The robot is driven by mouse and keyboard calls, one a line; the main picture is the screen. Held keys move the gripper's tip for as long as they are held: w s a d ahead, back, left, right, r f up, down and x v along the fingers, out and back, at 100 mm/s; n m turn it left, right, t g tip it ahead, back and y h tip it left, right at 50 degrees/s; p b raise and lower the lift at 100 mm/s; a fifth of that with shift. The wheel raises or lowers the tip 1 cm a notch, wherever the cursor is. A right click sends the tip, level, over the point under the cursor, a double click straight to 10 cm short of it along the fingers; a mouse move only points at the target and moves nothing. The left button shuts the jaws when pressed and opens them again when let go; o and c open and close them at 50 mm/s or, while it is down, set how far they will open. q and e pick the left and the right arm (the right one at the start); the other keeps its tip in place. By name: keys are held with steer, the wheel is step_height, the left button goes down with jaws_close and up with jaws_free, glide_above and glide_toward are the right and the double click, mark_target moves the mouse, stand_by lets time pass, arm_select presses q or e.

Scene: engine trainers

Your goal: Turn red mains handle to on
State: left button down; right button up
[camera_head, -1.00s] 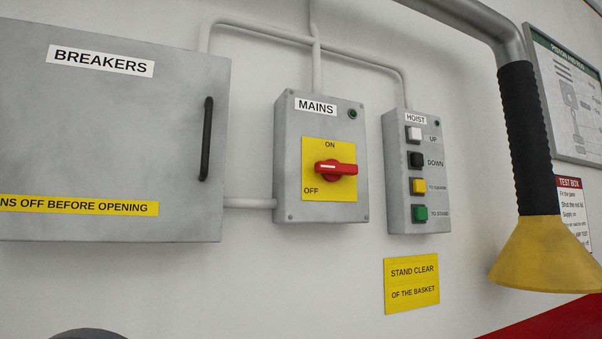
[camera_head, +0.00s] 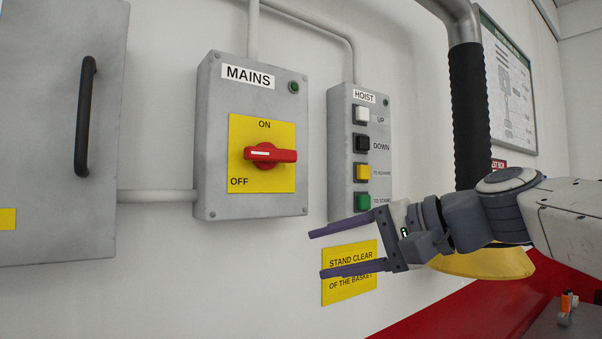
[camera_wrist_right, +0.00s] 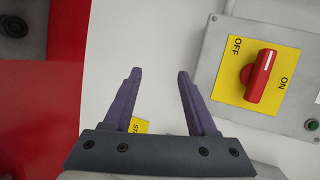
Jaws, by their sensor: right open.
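The red mains handle (camera_head: 269,154) sits on a yellow plate (camera_head: 262,184) on the grey MAINS box (camera_head: 215,130). It lies horizontal in the head view, with its white mark at the left end, level with neither the ON label above nor the OFF label at lower left. My right gripper (camera_head: 316,254) is open and empty, below and right of the handle, in front of the wall. In the right wrist view the red handle (camera_wrist_right: 262,76) is to the right of the open purple fingers (camera_wrist_right: 158,75), apart from them. My left gripper is not in view.
The HOIST box (camera_head: 342,135) with several buttons is just right of the MAINS box. The breaker cabinet (camera_head: 45,120) is at the left. A yellow funnel-ended duct (camera_head: 470,110) hangs at the right. Bare wall lies below the MAINS box.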

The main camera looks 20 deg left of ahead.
mark_target(277, 155)
step_height(277, 155, up, 14)
steer(key=d+y+p, duration=0.1)
steer(key=y, duration=0.3)
steer(key=p+x, duration=0.5)
steer(key=x, duration=0.3)
steer(key=shift+w+a+r, duration=0.15)
steer(key=shift+w+a, duration=0.15)
steer(key=shift+a, duration=0.05)
steer(key=shift+w+a+t, duration=0.1)
steer(key=shift+a+t, duration=0.3)
steer(key=shift+a, duration=0.05)
steer(key=shift+f, duration=0.2)
jaws_close()
